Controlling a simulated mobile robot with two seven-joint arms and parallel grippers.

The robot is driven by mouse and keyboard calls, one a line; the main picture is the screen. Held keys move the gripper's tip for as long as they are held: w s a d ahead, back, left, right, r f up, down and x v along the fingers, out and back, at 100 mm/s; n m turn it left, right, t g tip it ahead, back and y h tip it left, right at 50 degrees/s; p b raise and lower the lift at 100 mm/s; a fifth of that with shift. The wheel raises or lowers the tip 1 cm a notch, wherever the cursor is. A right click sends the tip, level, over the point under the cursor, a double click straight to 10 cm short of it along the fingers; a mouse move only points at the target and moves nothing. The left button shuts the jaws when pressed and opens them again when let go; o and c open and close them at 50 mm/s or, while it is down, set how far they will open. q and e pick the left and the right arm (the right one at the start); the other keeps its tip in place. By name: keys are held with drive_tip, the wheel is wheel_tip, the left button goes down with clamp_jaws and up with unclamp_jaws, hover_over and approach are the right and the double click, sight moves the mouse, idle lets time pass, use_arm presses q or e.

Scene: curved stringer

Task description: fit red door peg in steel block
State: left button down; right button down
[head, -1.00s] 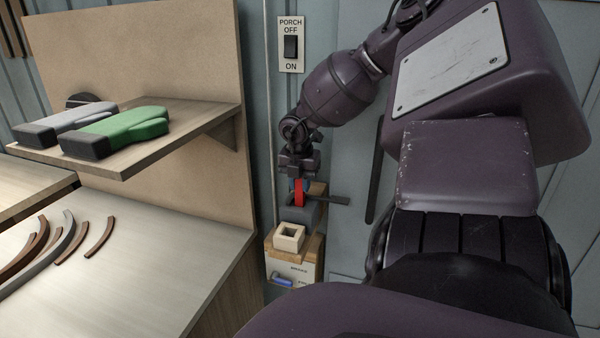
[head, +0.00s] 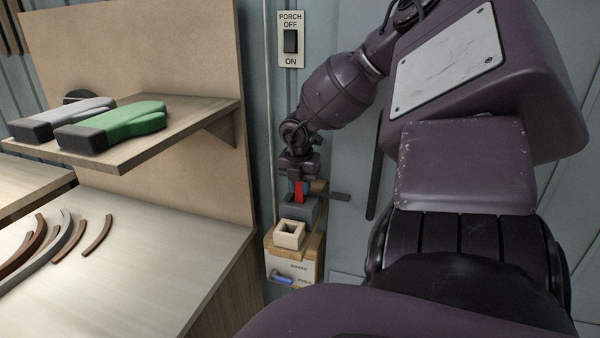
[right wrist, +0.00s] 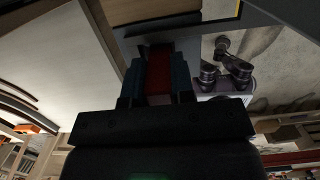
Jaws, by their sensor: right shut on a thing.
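The red door peg (head: 299,190) is upright between the fingers of my right gripper (head: 299,181), which is shut on it. In the right wrist view the red peg (right wrist: 159,70) shows between the two bluish fingers (right wrist: 158,82). The grey steel block (head: 297,211) is directly below the peg, on a wooden stand by the door. The peg's lower end meets the block's top in the head view; how far it is inside I cannot tell. My left gripper is not in view.
A cream block with a square hole (head: 289,234) sits in front of the steel block. A dark lever (head: 335,196) sticks out to the right. At left are a bench (head: 170,265) with curved strips and a shelf (head: 200,115) with green and grey gloves (head: 112,127).

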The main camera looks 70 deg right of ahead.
drive_tip(key=shift+f, duration=0.3)
drive_tip(key=c, duration=0.9)
unclamp_jaws()
drive_tip(key=r, duration=0.3)
drive_tip(key=r+p, duration=0.1)
drive_tip(key=r, duration=0.2)
drive_tip(key=a+r+p, duration=0.1)
drive_tip(key=r, duration=0.2)
drive_tip(key=shift+r, duration=0.25)
drive_tip(key=shift+s+a+r, duration=0.1)
drive_tip(key=shift+a+r, duration=0.05)
drive_tip(key=shift+r, duration=0.5)
drive_tip(key=shift+a+f, duration=0.1)
